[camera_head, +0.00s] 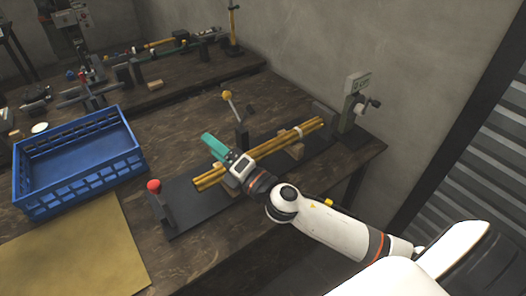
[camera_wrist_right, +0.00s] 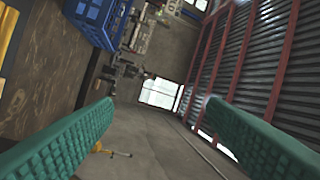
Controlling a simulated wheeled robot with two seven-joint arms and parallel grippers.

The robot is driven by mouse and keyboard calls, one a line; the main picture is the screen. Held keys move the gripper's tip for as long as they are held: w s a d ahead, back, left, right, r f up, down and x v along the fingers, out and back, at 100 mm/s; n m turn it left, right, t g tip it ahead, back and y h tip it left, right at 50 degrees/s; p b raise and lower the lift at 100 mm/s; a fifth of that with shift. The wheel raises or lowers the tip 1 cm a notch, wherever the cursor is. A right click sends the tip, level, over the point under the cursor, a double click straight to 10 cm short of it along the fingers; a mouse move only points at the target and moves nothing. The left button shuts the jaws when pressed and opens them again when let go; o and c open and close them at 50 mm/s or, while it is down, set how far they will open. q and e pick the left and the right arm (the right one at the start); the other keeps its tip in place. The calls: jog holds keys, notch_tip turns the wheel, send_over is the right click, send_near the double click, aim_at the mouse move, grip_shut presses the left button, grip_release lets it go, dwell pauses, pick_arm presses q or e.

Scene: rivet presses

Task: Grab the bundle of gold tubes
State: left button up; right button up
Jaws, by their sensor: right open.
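The bundle of gold tubes (camera_head: 268,143) lies slantwise across wooden blocks (camera_head: 295,150) on a dark base plate (camera_head: 186,212), with a pale band near its right end. My right gripper (camera_head: 214,145), with teal fingers, is over the left part of the bundle and hides some of it. In the right wrist view its two fingers (camera_wrist_right: 155,108) are wide apart with nothing between them. Gold tubes (camera_wrist_right: 9,35) show there at the left edge, outside the fingers. My left gripper is not in view.
A blue crate (camera_head: 76,196) stands left of the base plate, by a tan sheet (camera_head: 75,255). A red-knobbed lever (camera_head: 154,187), a yellow-knobbed lever (camera_head: 228,96) and a grey-green press (camera_head: 354,100) stand around the bundle. A second workbench (camera_head: 180,68) is behind.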

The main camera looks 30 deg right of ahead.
jog(key=a+r+n+g+y, duration=0.25)
jog(key=n+y, duration=0.25)
jog(key=n, duration=0.4)
jog(key=n+g+h, duration=1.1)
jog(key=n, duration=0.9)
send_near(267, 148)
jog(key=shift+t, duration=0.25)
jog(key=p+x, duration=0.1)
jog(key=x, duration=0.5)
jog(key=shift+s, duration=0.1)
jog(key=shift+w+f+p, duration=0.2)
jog(key=shift+f+p, duration=0.25)
jog(key=shift+f, duration=0.05)
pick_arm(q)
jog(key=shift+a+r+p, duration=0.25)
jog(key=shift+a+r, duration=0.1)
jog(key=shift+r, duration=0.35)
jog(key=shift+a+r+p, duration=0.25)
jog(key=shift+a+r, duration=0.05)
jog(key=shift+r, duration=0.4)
pick_arm(e)
jog(key=shift+x, duration=2.15)
